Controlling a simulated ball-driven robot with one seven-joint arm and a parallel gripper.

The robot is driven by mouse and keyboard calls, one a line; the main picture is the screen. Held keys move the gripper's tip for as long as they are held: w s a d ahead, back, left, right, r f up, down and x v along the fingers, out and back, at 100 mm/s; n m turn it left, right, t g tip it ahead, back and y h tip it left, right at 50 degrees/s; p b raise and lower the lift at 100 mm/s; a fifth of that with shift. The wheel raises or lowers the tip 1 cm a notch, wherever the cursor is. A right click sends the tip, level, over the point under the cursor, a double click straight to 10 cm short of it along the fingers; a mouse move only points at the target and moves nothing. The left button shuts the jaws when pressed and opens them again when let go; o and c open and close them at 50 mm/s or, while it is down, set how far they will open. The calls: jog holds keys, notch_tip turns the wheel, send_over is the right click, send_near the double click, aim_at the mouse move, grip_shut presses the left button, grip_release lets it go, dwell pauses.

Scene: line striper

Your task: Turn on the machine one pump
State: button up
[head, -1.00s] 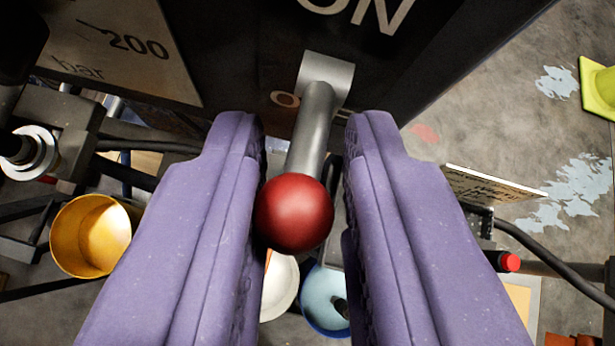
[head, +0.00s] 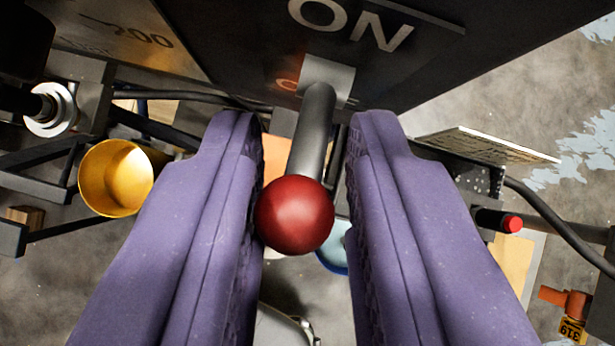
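The machine's lever is a grey metal shaft (head: 313,130) with a round red knob (head: 294,215) at its near end. Its far end meets a grey bracket (head: 327,80) on a dark panel (head: 240,45) with white "ON" lettering (head: 350,20). An orange-red marking beside the bracket is mostly hidden. My gripper (head: 304,125) has two thick purple fingers, one on each side of the lever. The knob sits between them, against the left finger. A thin gap shows on its right, but the knob keeps its place in the grip as the view moves.
A yellow cup-shaped part (head: 117,178) and dark frame bars are at the left. At the right are a flat plate (head: 490,145), a black cable (head: 560,225) and a red-tipped part (head: 512,223). Part of a blue round container (head: 335,247) shows below. Open concrete floor lies to the right.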

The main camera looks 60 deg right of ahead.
jog(key=shift+o, duration=1.3)
jog(key=shift+a, duration=0.15)
jog(key=p+v, duration=0.1)
jog(key=v, duration=0.7)
